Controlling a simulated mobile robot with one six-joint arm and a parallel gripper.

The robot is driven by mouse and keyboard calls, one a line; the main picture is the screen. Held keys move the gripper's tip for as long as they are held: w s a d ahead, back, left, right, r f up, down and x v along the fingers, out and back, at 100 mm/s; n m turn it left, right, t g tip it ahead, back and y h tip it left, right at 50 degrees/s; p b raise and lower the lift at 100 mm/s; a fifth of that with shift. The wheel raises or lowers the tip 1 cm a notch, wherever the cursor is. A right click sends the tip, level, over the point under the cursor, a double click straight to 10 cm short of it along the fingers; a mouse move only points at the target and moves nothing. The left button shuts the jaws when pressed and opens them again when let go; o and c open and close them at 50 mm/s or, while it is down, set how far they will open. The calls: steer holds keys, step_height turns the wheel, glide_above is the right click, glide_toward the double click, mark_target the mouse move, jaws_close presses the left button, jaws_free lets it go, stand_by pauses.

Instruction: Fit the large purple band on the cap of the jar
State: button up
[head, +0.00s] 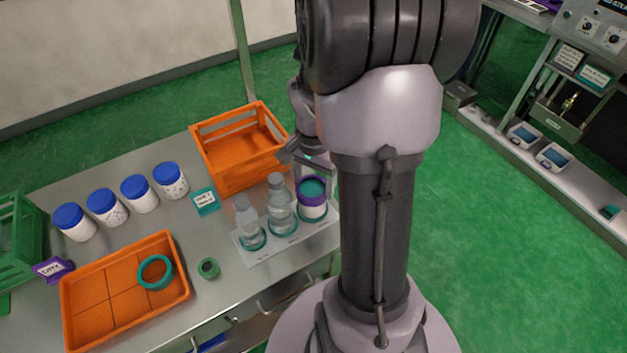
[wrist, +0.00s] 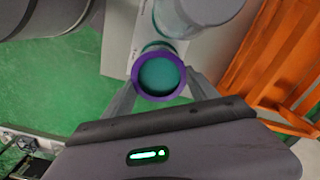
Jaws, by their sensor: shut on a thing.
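My gripper (wrist: 162,84) is shut on the band, one finger on each side. How far down the band sits on the cap I cannot tell. My gripper (head: 312,181) is partly hidden by my arm in the head view.
Two clear bottles (head: 281,205) stand left of the jar on the white strip (head: 265,257). An orange crate (head: 228,178) is behind. An orange tray (head: 90,335) holds a teal band (head: 143,272). A small green ring (head: 209,268) and several blue-lidded jars (head: 141,197) are farther left.

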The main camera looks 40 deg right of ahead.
steer(key=shift+f, duration=0.3)
steer(key=o, duration=1.5)
steer(key=shift+r, duration=0.15)
step_height(320, 180, up, 11)
steer(key=p, duration=0.8)
steer(key=shift+p, duration=0.4)
